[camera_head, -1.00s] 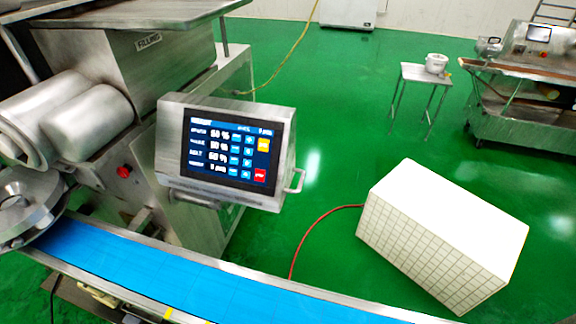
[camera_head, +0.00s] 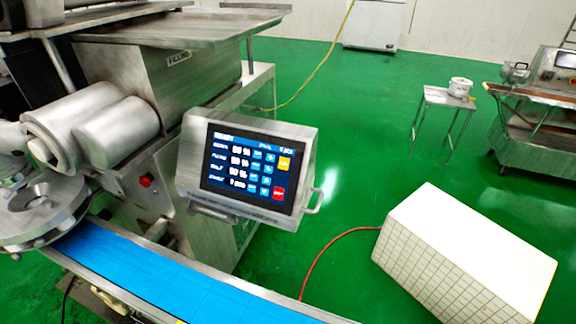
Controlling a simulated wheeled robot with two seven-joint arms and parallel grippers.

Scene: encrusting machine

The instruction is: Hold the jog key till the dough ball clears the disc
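The control panel (camera_head: 248,168) of the encrusting machine faces me at the centre left, its screen lit. The screen has rows of settings with small blue keys, a yellow key (camera_head: 285,163) and a red key (camera_head: 278,193) at its right side. Which key is the jog key is too small to read. The round steel disc housing (camera_head: 42,208) is at the left edge above the blue belt (camera_head: 150,275). No dough ball shows on the visible belt. Neither of my grippers is in view.
A red button (camera_head: 147,180) sits on the machine body. A large white block (camera_head: 465,255) stands on the green floor at the right, with a red hose (camera_head: 325,250) beside it. A small table (camera_head: 445,98) with a white pot (camera_head: 460,87) stands farther back.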

